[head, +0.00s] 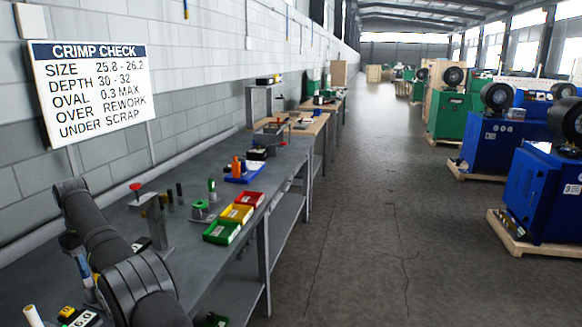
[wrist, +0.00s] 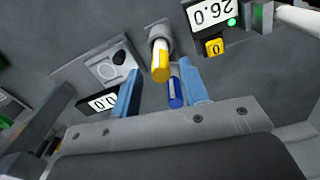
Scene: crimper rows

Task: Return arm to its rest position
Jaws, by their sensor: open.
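My gripper (wrist: 159,68) shows in the wrist view with its two blue fingers apart. A yellow-tipped pale cylinder (wrist: 160,60) sits in a grey round holder beyond the fingertips. A short blue cylinder (wrist: 175,92) lies below it in the picture, near the right finger. I cannot tell whether it touches that finger. Nothing is seen clamped between the fingers. In the head view my dark arm reaches over the near left end of the workbench (head: 222,290), and my fingers are mostly hidden there.
A readout showing 26.0 (wrist: 208,12) has a green light and a yellow button (wrist: 214,46). Another readout (wrist: 102,102) is left of my fingers. On the bench stand a red-knobbed stand (head: 150,215) and green (head: 222,232), yellow (head: 237,213) and red (head: 250,198) bins. The aisle at right is clear.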

